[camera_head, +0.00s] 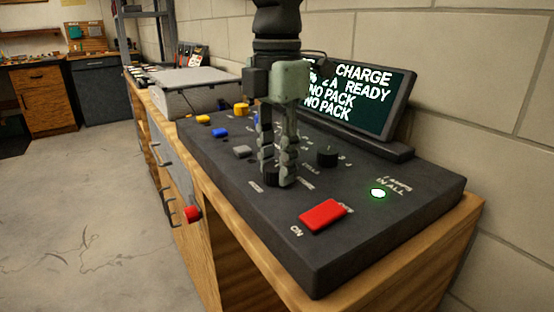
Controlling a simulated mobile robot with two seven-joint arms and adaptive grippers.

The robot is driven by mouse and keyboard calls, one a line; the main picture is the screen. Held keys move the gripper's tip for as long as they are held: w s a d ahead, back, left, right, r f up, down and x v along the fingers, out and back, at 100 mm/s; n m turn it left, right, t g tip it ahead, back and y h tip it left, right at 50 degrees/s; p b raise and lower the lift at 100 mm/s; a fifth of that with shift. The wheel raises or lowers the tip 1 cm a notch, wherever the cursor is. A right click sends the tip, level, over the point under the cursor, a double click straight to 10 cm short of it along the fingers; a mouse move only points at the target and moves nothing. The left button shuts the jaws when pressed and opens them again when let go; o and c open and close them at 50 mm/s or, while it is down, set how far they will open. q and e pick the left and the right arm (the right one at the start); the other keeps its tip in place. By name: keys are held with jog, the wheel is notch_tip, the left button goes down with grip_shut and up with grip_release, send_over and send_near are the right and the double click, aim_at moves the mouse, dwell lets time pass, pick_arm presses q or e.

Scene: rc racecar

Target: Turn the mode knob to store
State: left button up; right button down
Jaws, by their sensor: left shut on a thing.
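A dark charger console (365,235) lies on the wooden bench. My left gripper (279,180) points straight down over it, with its fingers closed around a small black knob (271,180), apparently the mode knob. The fingers hide most of this knob, so I cannot see where its pointer is. Small white labels beside it are too small to read surely. A tilted screen (372,98) behind shows "CHARGE", "READY" and "NO PACK", partly covered by my gripper. My right gripper is not in view.
A second black knob (327,155) stands to the right, close to the fingers. A red switch (323,216) marked ON, a lit green lamp (378,193), a grey button (243,151) and blue and yellow buttons surround the area. A block wall rises behind.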

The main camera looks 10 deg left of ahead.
aim_at(277, 166)
pick_arm(q)
jog(key=shift+m, duration=0.3)
jog(key=m, duration=0.3)
jog(key=shift+m, duration=2.1)
jog(key=o, duration=1.2)
jog(key=shift+s+d, duration=0.1)
jog(key=shift+c, duration=0.2)
notch_tip(277, 166, up, 12)
